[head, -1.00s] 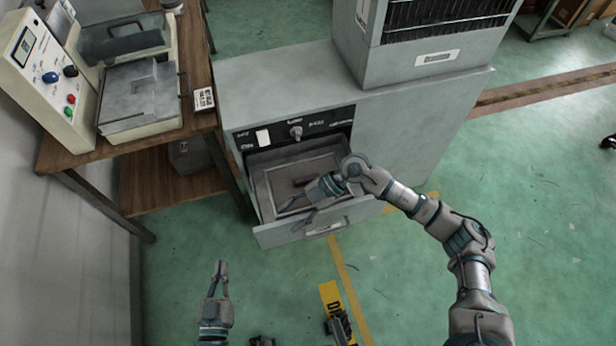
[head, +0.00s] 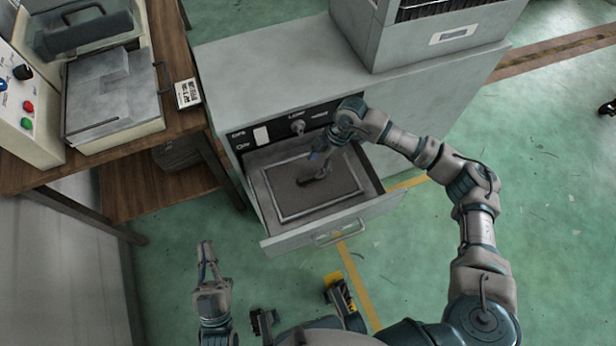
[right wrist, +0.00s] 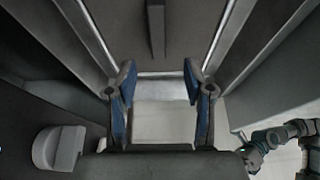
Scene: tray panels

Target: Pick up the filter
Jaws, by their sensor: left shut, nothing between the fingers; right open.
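The filter (head: 335,188) is a dark flat panel with a silver rim, lying in the open drawer (head: 377,208). A dark raised handle stands at its middle. The right wrist view shows the filter (right wrist: 120,22) and its handle (right wrist: 157,28) at the top. My right gripper (head: 318,166) is over the filter near the handle, partly covering it in the head view. In the right wrist view this gripper (right wrist: 160,70) is open and empty, with the handle beyond its fingertips. My left gripper (head: 205,246) is shut and empty, low to the left of the drawer.
The cabinet (head: 235,75) has a knob (head: 298,127) just above the drawer. A wooden table (head: 175,60) with a machine stands at left. A black and yellow object (head: 340,293) shows below the drawer. Green floor (head: 430,250) is open to the right.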

